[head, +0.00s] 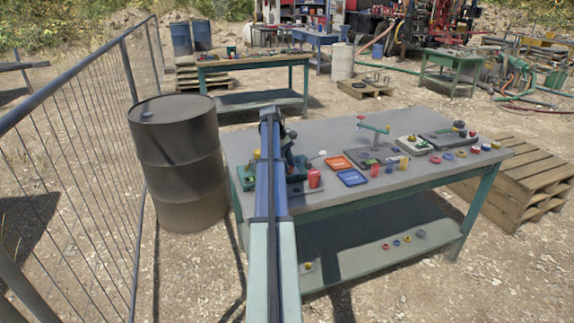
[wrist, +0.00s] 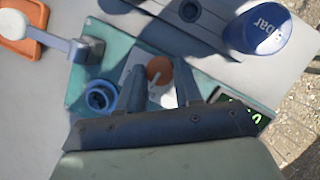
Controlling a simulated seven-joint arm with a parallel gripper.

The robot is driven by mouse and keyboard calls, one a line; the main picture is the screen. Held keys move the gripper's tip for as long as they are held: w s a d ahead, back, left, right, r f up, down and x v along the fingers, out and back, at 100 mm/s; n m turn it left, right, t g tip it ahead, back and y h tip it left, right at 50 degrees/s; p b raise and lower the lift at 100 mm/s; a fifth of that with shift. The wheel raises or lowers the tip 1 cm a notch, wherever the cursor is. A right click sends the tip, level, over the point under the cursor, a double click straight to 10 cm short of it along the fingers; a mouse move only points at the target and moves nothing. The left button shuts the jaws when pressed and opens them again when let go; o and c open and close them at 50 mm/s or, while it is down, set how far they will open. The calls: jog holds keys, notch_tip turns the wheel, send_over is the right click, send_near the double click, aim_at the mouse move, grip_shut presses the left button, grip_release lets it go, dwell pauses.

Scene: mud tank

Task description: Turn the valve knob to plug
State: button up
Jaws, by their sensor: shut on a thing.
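The valve knob (wrist: 158,68) is a round orange-brown cap with a pale pointer on its near side. It sits on a white plate (wrist: 131,66) on a teal board (wrist: 83,82) in the wrist view. My gripper (wrist: 162,76) has one finger on each side of the knob and is shut on it. The fingers partly cover the plate, and I can read no plug mark. In the head view my arm hides the knob, while the edge of the teal board (head: 247,180) shows at the table's left end.
A blue ring-shaped fitting (wrist: 101,96) is left of the fingers. A blue gauge marked "bar" (wrist: 258,30) stands at upper right, and a grey-blue lever (wrist: 62,42) at upper left. A red cup (head: 314,179) is close right of my arm. A dark drum (head: 178,165) stands left of the table (head: 400,182).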

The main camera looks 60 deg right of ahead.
jog(key=shift+d+m+y, duration=0.1)
jog(key=shift+m+y, duration=0.4)
jog(key=shift+m, duration=0.8)
jog(key=shift+m+t, duration=0.3)
